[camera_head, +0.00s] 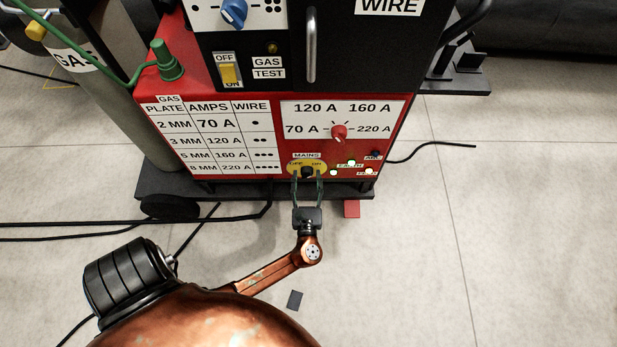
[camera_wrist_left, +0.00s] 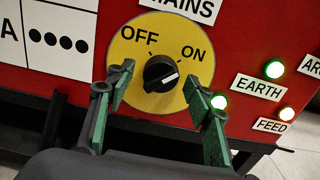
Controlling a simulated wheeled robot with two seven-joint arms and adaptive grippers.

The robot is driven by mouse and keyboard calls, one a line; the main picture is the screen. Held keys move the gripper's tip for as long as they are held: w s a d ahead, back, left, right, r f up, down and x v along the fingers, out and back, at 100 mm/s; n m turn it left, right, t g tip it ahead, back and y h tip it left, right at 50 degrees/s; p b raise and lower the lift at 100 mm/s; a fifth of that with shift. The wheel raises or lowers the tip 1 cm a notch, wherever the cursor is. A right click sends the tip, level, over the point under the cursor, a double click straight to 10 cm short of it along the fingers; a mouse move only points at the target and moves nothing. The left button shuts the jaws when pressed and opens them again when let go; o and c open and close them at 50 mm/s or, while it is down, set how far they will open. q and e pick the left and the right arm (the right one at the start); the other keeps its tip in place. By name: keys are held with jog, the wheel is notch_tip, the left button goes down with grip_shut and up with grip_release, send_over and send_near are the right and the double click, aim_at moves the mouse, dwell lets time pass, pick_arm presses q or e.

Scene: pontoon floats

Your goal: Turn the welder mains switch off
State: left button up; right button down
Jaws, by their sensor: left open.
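The mains switch is a black knob (camera_wrist_left: 160,74) on a round yellow plate (camera_wrist_left: 125,50) marked OFF and ON, low on the red welder front. Its white mark points to the right, toward the ON side. The knob also shows small in the head view (camera_head: 307,172), below the MAINS label. My left gripper (camera_head: 307,188) is open in front of the plate. In the wrist view its green-padded fingers (camera_wrist_left: 160,103) stand apart, one to each side below the knob. I see no contact with the knob. My right gripper is not in view.
Green lamps (camera_wrist_left: 274,69) glow right of the switch, near the EARTH and FEED labels. A red selector knob (camera_head: 339,132) sits above it. A gas cylinder (camera_head: 110,90) stands at left. Black cables (camera_head: 130,223) lie on the floor. The floor at right is mostly clear.

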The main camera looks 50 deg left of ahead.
pick_arm(q)
jog(key=shift+c, duration=0.4)
jog(key=c, duration=1.1)
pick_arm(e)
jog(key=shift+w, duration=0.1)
pick_arm(q)
jog(key=shift+n+b, duration=2.45)
jog(key=shift+n, duration=6.45)
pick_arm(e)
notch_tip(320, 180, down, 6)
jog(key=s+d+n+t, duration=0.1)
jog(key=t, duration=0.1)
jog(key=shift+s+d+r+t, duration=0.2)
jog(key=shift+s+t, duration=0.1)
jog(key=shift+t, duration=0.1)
